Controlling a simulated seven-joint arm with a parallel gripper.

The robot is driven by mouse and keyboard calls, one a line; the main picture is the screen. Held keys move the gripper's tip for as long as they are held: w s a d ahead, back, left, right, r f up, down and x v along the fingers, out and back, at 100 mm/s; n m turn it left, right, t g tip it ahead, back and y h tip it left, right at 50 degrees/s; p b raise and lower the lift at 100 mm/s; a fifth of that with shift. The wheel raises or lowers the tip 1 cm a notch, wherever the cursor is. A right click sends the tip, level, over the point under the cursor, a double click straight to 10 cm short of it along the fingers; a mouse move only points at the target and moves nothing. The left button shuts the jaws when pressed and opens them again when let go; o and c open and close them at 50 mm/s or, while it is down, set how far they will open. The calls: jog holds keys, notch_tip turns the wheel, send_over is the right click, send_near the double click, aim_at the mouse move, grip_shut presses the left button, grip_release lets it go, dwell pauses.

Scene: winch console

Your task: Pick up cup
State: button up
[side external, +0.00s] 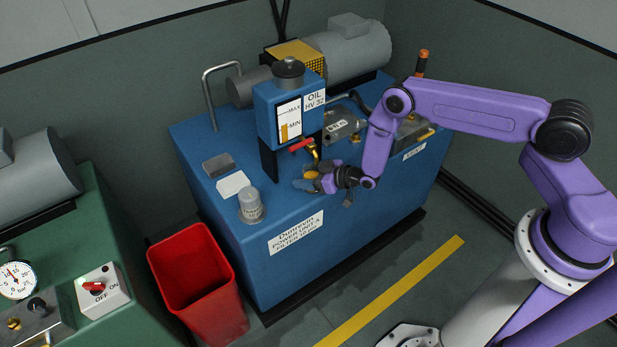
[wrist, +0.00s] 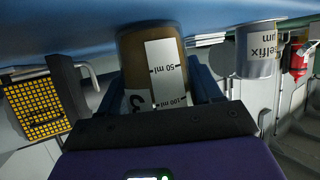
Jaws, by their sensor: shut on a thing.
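The cup (wrist: 150,75) shows large in the wrist view, amber-brown with a white scale label marked 50 ml and 100 ml. My gripper (wrist: 160,85) is shut on it, with one dark blue finger on each side. In the side external view my gripper (side external: 316,183) is low over the front of the blue console top, below the brass tap (side external: 315,153) with the red handle. The cup shows there only as a small amber patch (side external: 311,174), mostly hidden by the fingers. I cannot tell whether its base touches the console top.
The blue tank (side external: 268,122) with its level gauge stands just behind my gripper. A red bin (side external: 184,262) stands on the floor. The console's front edge is close.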

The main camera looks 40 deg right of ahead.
aim_at(307, 167)
jog(key=shift+r, duration=0.15)
jog(key=shift+r, duration=1.6)
jog(key=s+d, duration=0.8)
jog(key=s, duration=0.6)
jog(key=w+d+r+m+t+h, duration=0.1)
jog(key=w+d+r, duration=0.2)
jog(key=d+r, duration=0.7)
jog(key=w+f, duration=0.3)
jog(key=w, duration=0.1)
jog(key=w+d+f, duration=0.1)
jog(key=w+f, duration=0.1)
jog(key=w, duration=0.2)
jog(key=w+f, duration=0.3)
jog(key=w, duration=0.1)
jog(key=shift+w+d+f, duration=0.15)
jog(key=shift+d+f, duration=0.15)
jog(key=shift+w+d+f+m, duration=0.1)
jog(key=shift+w+f+m, duration=0.2)
jog(key=shift+w+f, duration=0.45)
jog(key=shift+f, duration=1.6)
jog(key=shift+f, duration=0.1)
